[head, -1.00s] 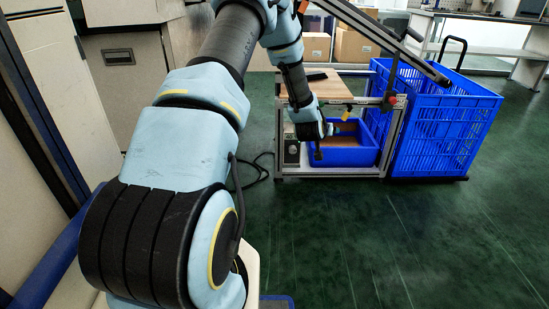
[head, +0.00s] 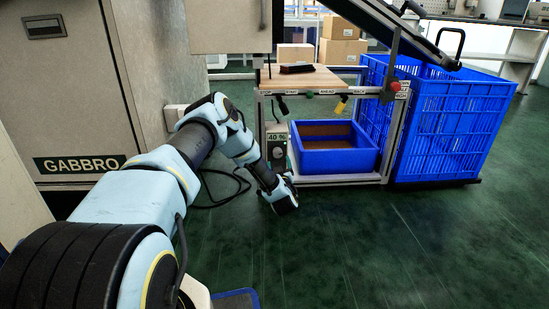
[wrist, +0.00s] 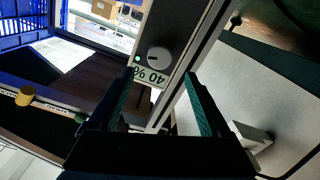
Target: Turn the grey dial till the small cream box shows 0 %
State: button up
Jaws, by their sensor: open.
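The small cream box (head: 277,138) is on the left post of the workbench frame and reads 40 %. Its grey dial (head: 279,152) sits just below the reading. In the wrist view, which looks turned over, the dial (wrist: 158,58) and the 40 % label (wrist: 150,76) lie between and beyond my fingertips. My gripper (wrist: 159,80) is open and empty, one finger to each side, apart from the dial as far as I can see. In the head view my gripper (head: 285,197) is low, in front of the frame and below the box; its fingers are hard to make out.
A blue bin (head: 337,164) stands on the frame's lower shelf, right of the box. A large blue crate (head: 440,150) is farther right. A wooden top (head: 305,79) with a brush is above. A black cable (head: 225,200) lies on the floor at left. Green floor in front is clear.

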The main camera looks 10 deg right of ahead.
aim_at(278, 154)
jog(key=w+b, duration=0.1)
jog(key=w, duration=0.2)
jog(key=w+d+b, duration=0.1)
jog(key=w+b, duration=0.1)
jog(key=w, duration=0.2)
jog(key=shift+d+f, duration=0.15)
jog(key=shift+d, duration=0.05)
jog(key=shift+w+d, duration=0.1)
jog(key=shift+w, duration=0.45)
grip_shut()
